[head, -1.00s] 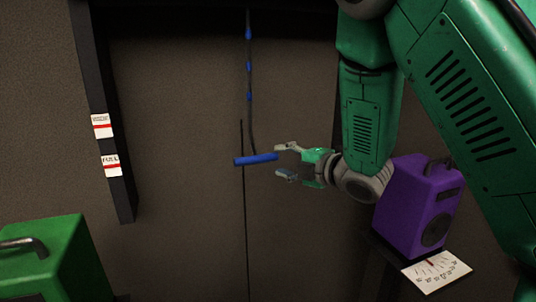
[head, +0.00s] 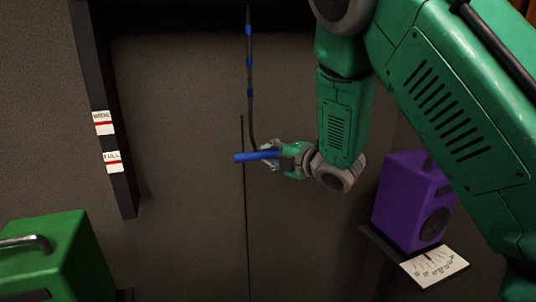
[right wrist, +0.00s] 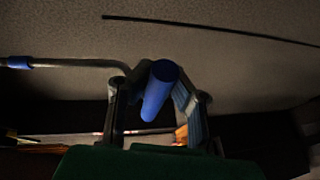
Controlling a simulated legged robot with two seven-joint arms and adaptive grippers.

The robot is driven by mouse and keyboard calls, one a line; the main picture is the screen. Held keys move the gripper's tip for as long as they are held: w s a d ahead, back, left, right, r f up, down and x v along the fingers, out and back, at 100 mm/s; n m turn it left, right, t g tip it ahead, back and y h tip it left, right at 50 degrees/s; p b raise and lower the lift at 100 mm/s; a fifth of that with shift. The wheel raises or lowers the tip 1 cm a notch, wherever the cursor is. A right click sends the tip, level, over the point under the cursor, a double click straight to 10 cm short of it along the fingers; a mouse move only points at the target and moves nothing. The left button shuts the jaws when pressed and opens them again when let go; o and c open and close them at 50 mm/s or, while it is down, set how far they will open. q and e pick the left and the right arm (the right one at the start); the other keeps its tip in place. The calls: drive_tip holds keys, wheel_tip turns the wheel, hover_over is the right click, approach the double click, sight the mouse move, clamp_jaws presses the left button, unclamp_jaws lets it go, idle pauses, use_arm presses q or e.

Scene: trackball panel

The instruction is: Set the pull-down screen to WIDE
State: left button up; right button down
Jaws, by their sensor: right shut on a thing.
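A blue bar handle (head: 246,157) hangs at the lower end of a dark pull rod (head: 250,100) with blue bands, in the middle of the head view. My right gripper (head: 270,156) is shut on the handle's right part. In the right wrist view the blue handle (right wrist: 160,90) sits between the two fingers, and the rod (right wrist: 75,63) comes in from the left. A dark post at the left carries a white label (head: 103,122), which seems to read WIDE, and below it one (head: 112,161) reading FULL. The screen's own edge is not clearly seen. My left gripper is not in view.
A purple box (head: 412,202) stands on a dark stand at the right, with a white scale card (head: 434,267) before it. A green box (head: 45,255) with a grey handle is at the lower left. The wall between them is clear.

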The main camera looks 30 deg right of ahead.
wheel_tip(320, 180, down, 24)
drive_tip(key=b, duration=1.8)
drive_tip(key=shift+f, duration=0.1)
drive_tip(key=c, duration=1.4)
unclamp_jaws()
drive_tip(key=shift+s, duration=0.1)
drive_tip(key=v, duration=1.2)
